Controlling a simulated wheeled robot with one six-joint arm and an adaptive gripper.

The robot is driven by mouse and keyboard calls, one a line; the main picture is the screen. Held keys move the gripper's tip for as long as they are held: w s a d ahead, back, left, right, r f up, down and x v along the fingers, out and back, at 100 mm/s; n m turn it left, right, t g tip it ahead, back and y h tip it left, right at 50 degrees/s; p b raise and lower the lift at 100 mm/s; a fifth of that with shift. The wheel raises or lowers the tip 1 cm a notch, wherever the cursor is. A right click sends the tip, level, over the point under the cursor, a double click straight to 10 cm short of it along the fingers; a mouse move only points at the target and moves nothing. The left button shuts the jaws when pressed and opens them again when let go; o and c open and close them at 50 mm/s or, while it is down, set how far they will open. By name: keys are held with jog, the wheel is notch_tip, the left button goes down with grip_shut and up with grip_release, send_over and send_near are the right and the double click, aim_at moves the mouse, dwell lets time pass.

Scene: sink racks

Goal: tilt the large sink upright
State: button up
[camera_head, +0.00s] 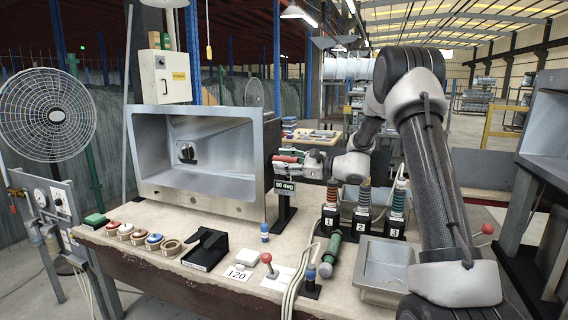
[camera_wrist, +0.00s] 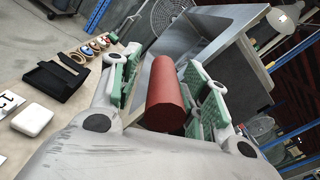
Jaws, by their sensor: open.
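The large sink (camera_head: 150,185) is a grey metal basin at the back left of the bench. It stands on edge, its open side facing the head camera and a dark drain fitting on its back wall. In the wrist view the sink (camera_wrist: 220,30) lies beyond the fingers. My gripper (camera_head: 287,160) is just right of the sink's right edge; I cannot tell whether it touches. In the wrist view my gripper (camera_wrist: 168,95) is open, its green-padded fingers apart on both sides of a red cylinder (camera_wrist: 167,95). I cannot tell what the cylinder is fixed to.
A black "90 deg" sign (camera_head: 285,187) stands below my gripper. Numbered striped posts (camera_head: 362,210) and a small metal tray (camera_head: 382,265) are to the right. Coloured rings (camera_head: 138,237), a black holder (camera_head: 207,248) and a red-knobbed lever (camera_head: 267,259) line the front. A fan (camera_head: 45,115) stands left.

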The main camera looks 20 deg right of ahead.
jog(key=v, duration=1.2)
jog(key=s+f+n+g+h, duration=0.25)
jog(key=s+f+g, duration=0.2)
jog(key=s, duration=0.45)
jog(key=s+f+n+g+h, duration=0.2)
jog(key=s+f+n+g, duration=0.25)
jog(key=s, duration=0.45)
jog(key=s+r+n+t+h, duration=0.1)
jog(key=s+r+n+h, duration=0.2)
jog(key=s, duration=0.4)
jog(key=s+d+r+n+t+h, duration=0.1)
jog(key=s+r+n+h, duration=0.2)
jog(key=s, duration=0.4)
jog(key=s+r+n+h, duration=0.4)
jog(key=s+r+n, duration=0.1)
jog(key=s+n, duration=0.1)
jog(key=shift+s+d+n+t, duration=0.25)
jog(key=shift+s+n+t, duration=0.15)
jog(key=shift+n, duration=0.1)
